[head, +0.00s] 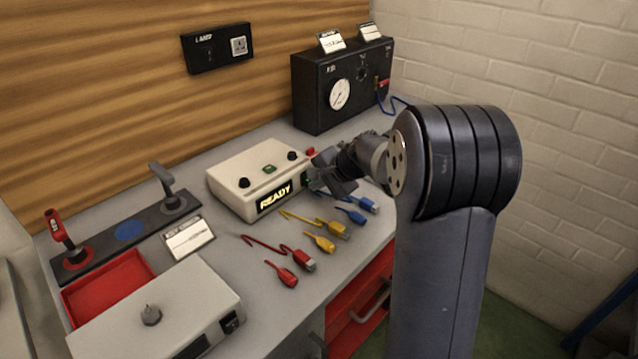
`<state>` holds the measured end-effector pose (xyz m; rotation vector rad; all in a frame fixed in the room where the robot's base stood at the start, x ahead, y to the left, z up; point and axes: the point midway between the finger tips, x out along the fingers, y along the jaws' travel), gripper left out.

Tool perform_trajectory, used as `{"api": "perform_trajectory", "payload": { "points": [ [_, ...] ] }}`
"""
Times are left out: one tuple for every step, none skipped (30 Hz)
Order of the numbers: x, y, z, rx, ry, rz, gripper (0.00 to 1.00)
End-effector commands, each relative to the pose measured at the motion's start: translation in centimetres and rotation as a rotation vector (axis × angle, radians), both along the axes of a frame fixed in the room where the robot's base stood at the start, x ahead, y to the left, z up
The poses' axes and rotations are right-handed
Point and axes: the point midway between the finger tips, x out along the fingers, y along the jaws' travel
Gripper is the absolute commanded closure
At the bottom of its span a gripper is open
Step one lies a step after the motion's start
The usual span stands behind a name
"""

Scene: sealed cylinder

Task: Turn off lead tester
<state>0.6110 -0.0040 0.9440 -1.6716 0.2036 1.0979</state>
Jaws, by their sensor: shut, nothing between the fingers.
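The lead tester appears to be the cream box (237,178) in the middle of the bench. Its front display (274,197) is lit and reads READY. Its top has a green part (269,169) between two black knobs. My gripper (322,181) is shut and empty, close to the right side of the box. I cannot tell whether it touches the box. The gripper and wrist hide part of that right side. A small red part (310,152) shows behind the box's right corner.
Red, yellow and blue leads (325,228) lie in front of the box. A black gauge box (318,95) stands behind to the right. A grey-white unit (165,310), red tray (110,288) and lever panel (125,238) are at left. A black lamp box (217,48) is on the wall.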

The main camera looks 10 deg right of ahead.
Motion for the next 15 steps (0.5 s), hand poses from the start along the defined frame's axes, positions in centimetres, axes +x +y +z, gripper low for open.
{"api": "perform_trajectory", "payload": {
  "points": [
    [0.0, -0.01, -0.1, 0.001, -0.002, 0.0, 1.0],
    [0.02, -0.01, -0.18, 0.003, -0.004, 0.0, 1.0],
    [0.05, 0.0, -0.31, 0.006, -0.008, -0.001, 1.0],
    [0.09, 0.01, -0.43, 0.008, -0.013, -0.001, 1.0],
    [0.12, 0.02, -0.54, 0.013, -0.018, -0.002, 1.0],
    [0.19, 0.05, -0.71, 0.017, -0.026, -0.003, 1.0],
    [0.24, 0.07, -0.83, 0.022, -0.032, -0.003, 1.0],
    [0.29, 0.09, -0.91, 0.026, -0.039, -0.003, 1.0],
    [0.33, 0.13, -0.63, 0.03, -0.046, -0.003, 1.0],
    [0.33, 0.14, -0.28, 0.03, -0.044, -0.002, 1.0],
    [0.31, 0.14, -0.23, 0.029, -0.043, -0.002, 1.0],
    [0.31, 0.14, -0.22, 0.029, -0.043, -0.002, 1.0],
    [0.31, 0.15, -0.22, 0.029, -0.042, -0.002, 1.0],
    [0.31, 0.15, -0.22, 0.029, -0.042, -0.002, 1.0],
    [0.31, 0.15, -0.19, 0.029, -0.042, -0.001, 1.0]
  ]
}}
